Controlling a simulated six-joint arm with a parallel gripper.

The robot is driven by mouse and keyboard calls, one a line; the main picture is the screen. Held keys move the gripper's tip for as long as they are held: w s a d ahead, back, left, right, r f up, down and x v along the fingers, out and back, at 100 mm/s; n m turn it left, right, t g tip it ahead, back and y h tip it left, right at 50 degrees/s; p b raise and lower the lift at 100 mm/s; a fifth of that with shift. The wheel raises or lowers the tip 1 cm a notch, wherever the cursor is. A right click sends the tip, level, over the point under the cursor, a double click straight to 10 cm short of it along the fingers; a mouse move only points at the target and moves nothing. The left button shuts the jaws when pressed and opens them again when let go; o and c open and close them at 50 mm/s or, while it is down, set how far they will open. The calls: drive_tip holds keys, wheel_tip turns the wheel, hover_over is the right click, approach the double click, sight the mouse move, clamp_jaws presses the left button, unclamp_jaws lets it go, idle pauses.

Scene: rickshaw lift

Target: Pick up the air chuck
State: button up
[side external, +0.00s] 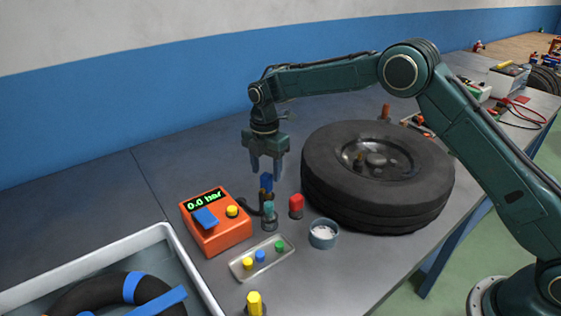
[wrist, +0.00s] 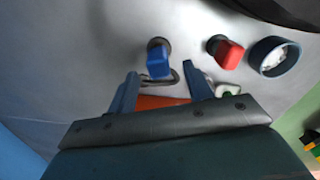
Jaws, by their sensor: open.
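A blue-topped piece on a dark stand, apparently the air chuck (side external: 266,181), stands upright on the bench between the orange inflator and the tyre. It also shows in the wrist view (wrist: 158,63), with a dark hose loop beside it. My gripper (side external: 267,175) points down just above it, with its fingers apart and nothing held. In the wrist view the blue top lies just beyond the fingertips of my gripper (wrist: 160,76), roughly centred between them. The orange inflator (side external: 217,229) reads 0.0 bar and is mostly hidden behind my gripper in the wrist view.
The tyre (side external: 320,190) lies flat to the right. A small tray (side external: 240,266) holds coloured caps. A white bin (side external: 185,258) is at front left. The back left bench is clear.

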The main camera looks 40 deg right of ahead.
sight(266, 174)
drive_tip(key=shift+w+f, duration=0.1)
drive_tip(key=shift+f, duration=2.5)
drive_tip(key=c, duration=1.1)
drive_tip(key=shift+o, duration=0.2)
drive_tip(key=shift+r, duration=0.2)
wheel_tip(266, 174, up, 20)
drive_tip(key=shift+f, duration=0.15)
drive_tip(key=shift+d, duration=0.15)
